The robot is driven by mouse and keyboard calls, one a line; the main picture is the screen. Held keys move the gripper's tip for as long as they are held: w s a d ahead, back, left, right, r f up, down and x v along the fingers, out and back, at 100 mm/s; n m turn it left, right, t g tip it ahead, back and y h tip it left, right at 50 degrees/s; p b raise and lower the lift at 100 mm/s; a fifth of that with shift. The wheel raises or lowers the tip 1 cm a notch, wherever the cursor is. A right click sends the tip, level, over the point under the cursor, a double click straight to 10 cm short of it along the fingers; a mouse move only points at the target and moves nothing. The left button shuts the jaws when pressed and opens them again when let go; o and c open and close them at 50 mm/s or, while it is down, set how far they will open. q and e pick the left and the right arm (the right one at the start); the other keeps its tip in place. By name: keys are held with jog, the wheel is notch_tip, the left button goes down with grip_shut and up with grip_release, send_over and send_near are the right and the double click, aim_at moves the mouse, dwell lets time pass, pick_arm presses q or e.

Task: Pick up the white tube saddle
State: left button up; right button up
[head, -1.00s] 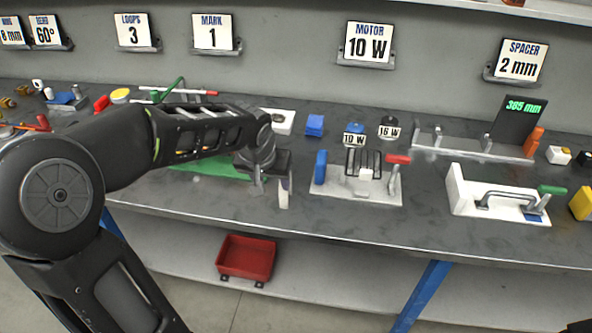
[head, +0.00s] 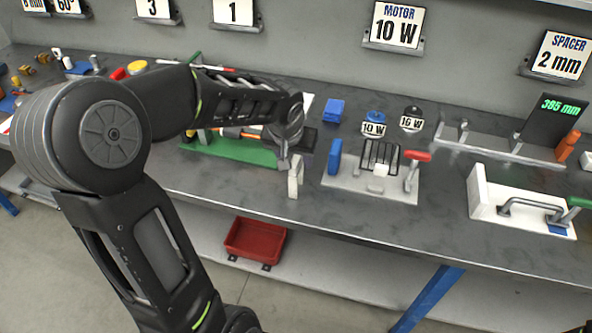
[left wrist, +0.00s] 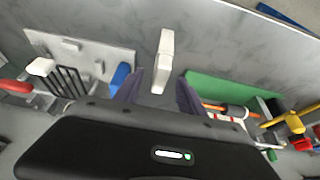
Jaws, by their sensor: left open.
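The white tube saddle (head: 295,176) appears to be the small upright white piece near the front edge of the grey bench. In the left wrist view it is a pale elongated piece (left wrist: 164,58), just beyond and between the fingertips. My left gripper (head: 288,152) is just behind or above it in the head view, partly hidden by its own wrist. In the left wrist view the jaws (left wrist: 160,90) are apart, with nothing held between them. Whether a finger touches the piece, I cannot tell. My right gripper is not in view.
A light fixture plate (head: 349,181) with a blue block and red-handled clamp stands to the right. A green base (head: 232,147) lies to the left, behind my arm. A red bin (head: 255,242) sits on the shelf below. Bare bench lies in front of the plate.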

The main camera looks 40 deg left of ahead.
pick_arm(q)
jog(key=p+x, duration=0.1)
jog(key=x, duration=0.4)
jog(key=shift+w+a, duration=0.1)
jog(key=shift+w, duration=0.05)
dwell(0.7)
grip_shut()
dwell(0.3)
